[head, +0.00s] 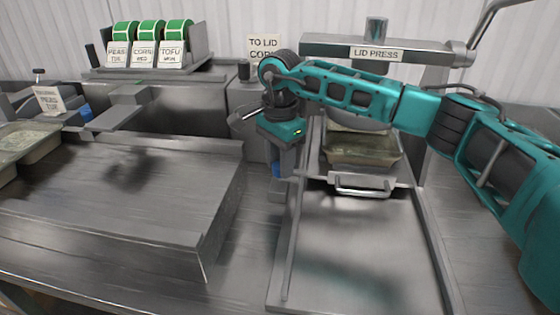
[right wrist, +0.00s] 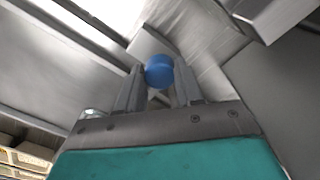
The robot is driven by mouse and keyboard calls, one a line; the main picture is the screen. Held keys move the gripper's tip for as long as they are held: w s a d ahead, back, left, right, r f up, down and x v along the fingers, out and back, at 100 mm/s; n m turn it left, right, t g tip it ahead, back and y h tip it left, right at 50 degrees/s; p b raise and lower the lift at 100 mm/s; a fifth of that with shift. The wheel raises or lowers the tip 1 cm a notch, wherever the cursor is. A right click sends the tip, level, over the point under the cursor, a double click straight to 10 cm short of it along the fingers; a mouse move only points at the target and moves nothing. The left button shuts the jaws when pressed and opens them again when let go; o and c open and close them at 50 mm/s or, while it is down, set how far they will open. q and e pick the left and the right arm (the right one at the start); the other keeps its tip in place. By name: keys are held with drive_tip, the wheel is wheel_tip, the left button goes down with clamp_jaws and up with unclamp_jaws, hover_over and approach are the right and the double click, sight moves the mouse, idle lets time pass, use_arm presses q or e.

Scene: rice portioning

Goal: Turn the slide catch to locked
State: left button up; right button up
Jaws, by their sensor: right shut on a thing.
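The slide catch shows as a round blue knob (right wrist: 159,71) between the fingertips in the right wrist view. In the head view a bit of the blue knob (head: 277,170) shows beside the fingers, at the left edge of the lid press slide. My right gripper (head: 284,172) points down there and is shut on the knob; it also shows in the right wrist view (right wrist: 158,88). The catch's body is mostly hidden behind the fingers, so I cannot tell which way it is turned. My left gripper is in neither view.
The lid press (head: 375,53) stands behind my right arm. A tray (head: 362,150) sits under it, behind a slide handle (head: 362,190). Green label rolls (head: 148,30) stand at the back left. Another blue knob (head: 86,112) is at the left. The front steel surface is clear.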

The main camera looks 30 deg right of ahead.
drive_tip(key=shift+n, duration=1.3)
drive_tip(key=o, duration=1)
drive_tip(key=shift+o, duration=0.2)
wheel_tip(320, 180, up, 13)
drive_tip(key=shift+f, duration=0.1)
